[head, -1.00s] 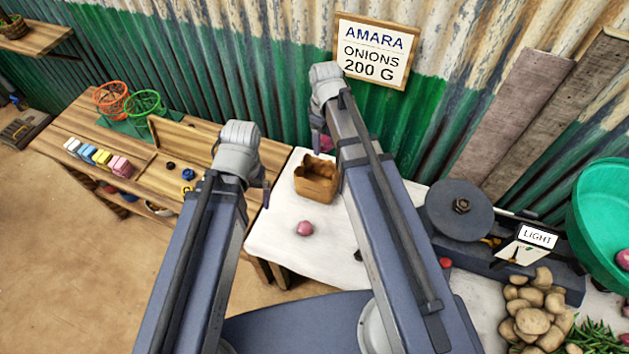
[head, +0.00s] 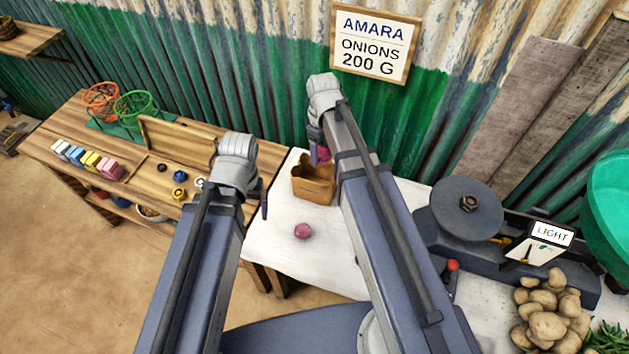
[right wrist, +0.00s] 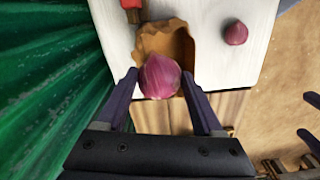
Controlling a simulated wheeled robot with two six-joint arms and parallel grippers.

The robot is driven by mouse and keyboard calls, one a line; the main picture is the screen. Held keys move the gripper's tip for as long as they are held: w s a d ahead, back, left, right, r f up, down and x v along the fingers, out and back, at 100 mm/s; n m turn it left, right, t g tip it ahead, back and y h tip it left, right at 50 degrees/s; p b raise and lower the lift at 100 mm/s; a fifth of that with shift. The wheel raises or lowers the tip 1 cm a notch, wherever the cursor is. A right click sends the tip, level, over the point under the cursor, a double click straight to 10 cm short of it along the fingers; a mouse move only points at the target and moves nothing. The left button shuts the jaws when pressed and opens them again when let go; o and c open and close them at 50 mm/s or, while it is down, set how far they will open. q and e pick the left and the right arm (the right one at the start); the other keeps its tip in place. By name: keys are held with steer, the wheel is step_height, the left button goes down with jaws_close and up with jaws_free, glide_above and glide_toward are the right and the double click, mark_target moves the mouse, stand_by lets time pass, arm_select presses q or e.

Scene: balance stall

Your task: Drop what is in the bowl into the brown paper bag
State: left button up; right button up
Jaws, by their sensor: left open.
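The brown paper bag (head: 313,188) stands open on the white table, and its mouth shows in the right wrist view (right wrist: 150,43). My right gripper (head: 318,148) is over the bag's mouth, partly hidden behind its own arm in the head view. In the right wrist view a purple-pink onion (right wrist: 160,77) sits between its fingers (right wrist: 160,75), held above the bag. Another onion (head: 302,231) lies on the table in front of the bag. My left gripper (head: 258,200) is open and empty, left of the table's edge. I see no bowl that is clearly the task's bowl.
A scale with a bare round plate (head: 467,208) and a "LIGHT" display (head: 552,235) stands right of my right arm. Potatoes (head: 545,315) lie near a green basin (head: 608,205). A wooden bench (head: 120,150) with coloured blocks is at left.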

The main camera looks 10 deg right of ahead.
steer(key=o, duration=0.5)
steer(key=shift+c, duration=0.2)
steer(key=shift+r, duration=0.1)
step_height(320, 180, up, 8)
steer(key=p, duration=0.8)
steer(key=shift+f, duration=0.25)
step_height(320, 180, down, 8)
steer(key=b, duration=0.8)
steer(key=shift+r+p, duration=0.45)
steer(key=shift+r, duration=0.25)
steer(key=shift+f, duration=0.1)
